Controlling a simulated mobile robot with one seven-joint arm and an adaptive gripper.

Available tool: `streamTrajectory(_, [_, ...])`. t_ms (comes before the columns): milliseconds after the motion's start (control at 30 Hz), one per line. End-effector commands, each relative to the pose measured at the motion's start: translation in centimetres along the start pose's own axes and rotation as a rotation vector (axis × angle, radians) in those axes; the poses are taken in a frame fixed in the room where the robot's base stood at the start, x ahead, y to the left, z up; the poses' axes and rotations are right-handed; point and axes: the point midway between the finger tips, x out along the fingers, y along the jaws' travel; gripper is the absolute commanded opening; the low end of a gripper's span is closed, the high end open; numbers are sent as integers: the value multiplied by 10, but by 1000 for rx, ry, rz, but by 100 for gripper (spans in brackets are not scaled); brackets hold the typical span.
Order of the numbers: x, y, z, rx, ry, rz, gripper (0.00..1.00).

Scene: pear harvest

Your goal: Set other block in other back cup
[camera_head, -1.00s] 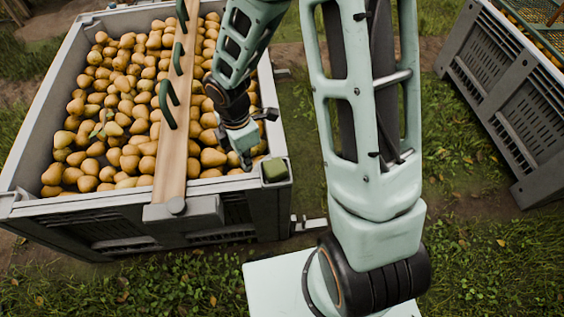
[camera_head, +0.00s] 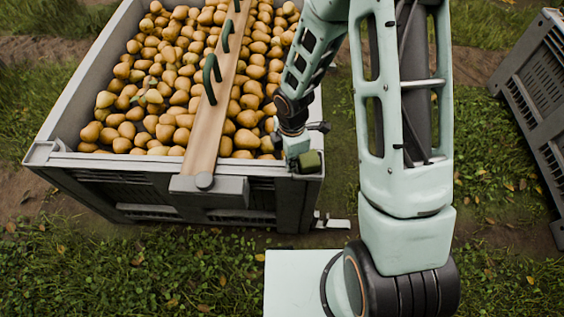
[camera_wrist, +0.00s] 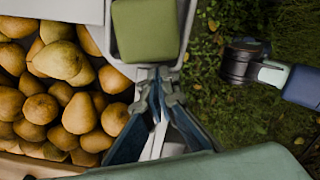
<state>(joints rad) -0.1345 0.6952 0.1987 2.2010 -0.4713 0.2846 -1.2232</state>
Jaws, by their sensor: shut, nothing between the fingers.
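An olive-green block (camera_head: 309,160) sits at the near right corner of the grey pear crate (camera_head: 105,163). In the wrist view the block (camera_wrist: 145,30) fills the top middle, with a grey rim of the cup (camera_wrist: 190,25) around its sides and lower edge. My gripper (camera_head: 296,150) is just left of the block in the head view. In the wrist view its fingertips (camera_wrist: 158,78) are together just below the block, with nothing between them. Whether they touch the cup rim I cannot tell. No second block or other cup can be made out.
Pears (camera_head: 160,85) fill the crate. A wooden plank (camera_head: 216,110) with dark green hooks (camera_head: 212,75) lies across it. Another grey crate (camera_head: 540,80) stands at the right. Grass between the crates is open apart from my own arm.

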Motion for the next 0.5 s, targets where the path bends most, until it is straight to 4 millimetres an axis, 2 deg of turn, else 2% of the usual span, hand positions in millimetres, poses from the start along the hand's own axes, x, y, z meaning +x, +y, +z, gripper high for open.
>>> streamTrajectory(200, [0, 0, 11, -2, 1, 0, 0])
streamTrajectory(500, [0, 0, 12, -2, 1, 0, 0])
